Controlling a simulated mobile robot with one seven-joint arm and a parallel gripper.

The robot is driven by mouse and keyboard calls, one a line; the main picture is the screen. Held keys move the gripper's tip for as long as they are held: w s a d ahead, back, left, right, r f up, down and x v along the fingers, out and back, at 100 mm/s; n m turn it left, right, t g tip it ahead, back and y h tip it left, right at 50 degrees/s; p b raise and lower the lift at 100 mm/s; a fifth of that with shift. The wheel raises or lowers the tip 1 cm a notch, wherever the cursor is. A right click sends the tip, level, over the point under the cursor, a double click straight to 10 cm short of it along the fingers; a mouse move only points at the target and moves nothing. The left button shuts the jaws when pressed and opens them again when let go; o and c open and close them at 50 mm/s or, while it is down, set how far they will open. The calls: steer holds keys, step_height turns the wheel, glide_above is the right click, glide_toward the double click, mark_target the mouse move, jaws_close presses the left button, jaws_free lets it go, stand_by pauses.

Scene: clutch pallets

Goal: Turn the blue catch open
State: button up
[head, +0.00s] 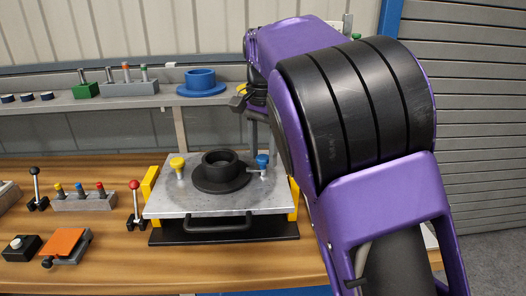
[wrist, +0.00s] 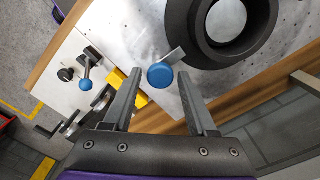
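The blue catch (head: 262,161) stands at the right of the black hub (head: 220,182) on a grey metal plate (head: 170,205). In the wrist view the round blue knob of the catch (wrist: 160,75) is between the fingertips, and its metal tab points up and right to the hub's rim (wrist: 187,45), seeming to overlap it. A yellow catch (head: 177,163) is on the hub's left side. My gripper (wrist: 159,76) is open, with one finger on each side of the blue knob and a gap at both sides. In the head view my arm hides part of the gripper.
A red-knobbed lever (head: 135,200) stands left of the plate, and a black handle (head: 219,226) is at its front. Yellow blocks (head: 149,185) flank the plate. A blue-knobbed lever (wrist: 86,85) shows in the wrist view. A shelf (head: 120,102) runs behind.

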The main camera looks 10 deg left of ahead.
jaws_close()
steer(key=shift+r+n+p, duration=0.1)
steer(key=shift+n+p, duration=0.2)
steer(key=shift+r+n+p, duration=0.15)
steer(key=shift+n+p, duration=1.05)
steer(key=shift+p, duration=0.05)
steer(key=n+p, duration=0.3)
steer(key=n, duration=0.2)
steer(key=shift+p, duration=0.4)
steer(key=n, duration=0.2)
steer(key=n+p, duration=0.1)
steer(key=n, duration=0.1)
steer(key=shift+f+n, duration=0.2)
steer(key=shift+n, duration=2.8)
